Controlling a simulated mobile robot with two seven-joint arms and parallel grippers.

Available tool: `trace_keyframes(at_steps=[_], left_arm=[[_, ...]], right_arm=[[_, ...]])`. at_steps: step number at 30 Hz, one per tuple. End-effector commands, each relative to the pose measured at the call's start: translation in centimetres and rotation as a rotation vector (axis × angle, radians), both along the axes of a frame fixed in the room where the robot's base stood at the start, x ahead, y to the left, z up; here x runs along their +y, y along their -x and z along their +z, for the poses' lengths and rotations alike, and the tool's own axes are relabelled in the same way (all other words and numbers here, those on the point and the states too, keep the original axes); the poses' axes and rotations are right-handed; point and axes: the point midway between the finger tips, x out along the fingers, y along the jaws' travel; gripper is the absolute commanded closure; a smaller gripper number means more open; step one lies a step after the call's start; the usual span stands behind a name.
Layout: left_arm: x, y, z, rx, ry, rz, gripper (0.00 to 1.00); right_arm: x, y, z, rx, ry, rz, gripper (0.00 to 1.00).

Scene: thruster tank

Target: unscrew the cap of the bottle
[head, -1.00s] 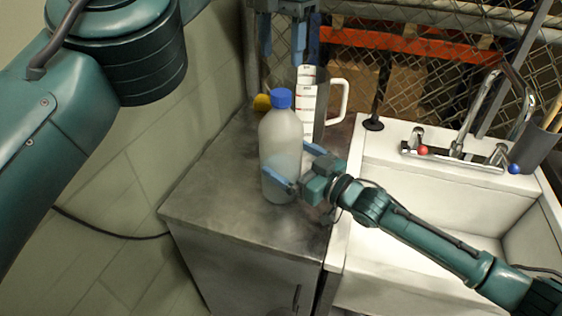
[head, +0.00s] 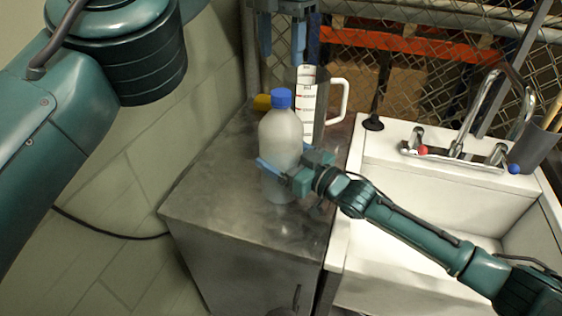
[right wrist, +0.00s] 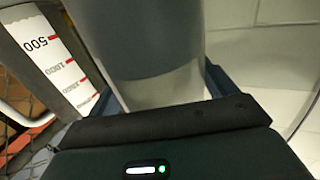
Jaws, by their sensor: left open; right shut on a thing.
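The bottle (head: 281,142) is pale and translucent and stands upright on the grey cabinet top. Its blue cap (head: 281,98) sits on the neck. My right gripper (head: 290,166) is shut on the bottle's body, below its middle, coming in from the right. In the right wrist view the bottle (right wrist: 140,45) fills the space between the fingers. My left gripper (head: 288,42) is open and empty, pointing down, above and behind the cap in the picture. Nothing is between its fingers.
A clear measuring jug (head: 318,105) with a white handle stands close behind the bottle, to its right. A yellow object (head: 262,102) is behind the bottle on the left. A white sink (head: 440,190) with a tap is at right. The cabinet top (head: 225,190) is clear in front.

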Motion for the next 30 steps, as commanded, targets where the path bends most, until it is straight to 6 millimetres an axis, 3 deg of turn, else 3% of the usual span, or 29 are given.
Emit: trace_keyframes(at_steps=[18,23,30], left_arm=[[-0.02,0.01,-0.01,0.001,0.001,-0.052,0.48],[-0.02,0.03,-0.06,0.001,0.0,-0.275,0.48],[-0.03,0.05,-0.11,0.003,-0.001,-0.808,0.48]], right_arm=[[-0.03,0.01,-0.04,0.001,0.001,0.0,0.8],[-0.03,0.01,-0.05,0.001,0.001,0.0,0.8],[-0.03,0.01,-0.06,0.001,0.001,0.0,0.8]])
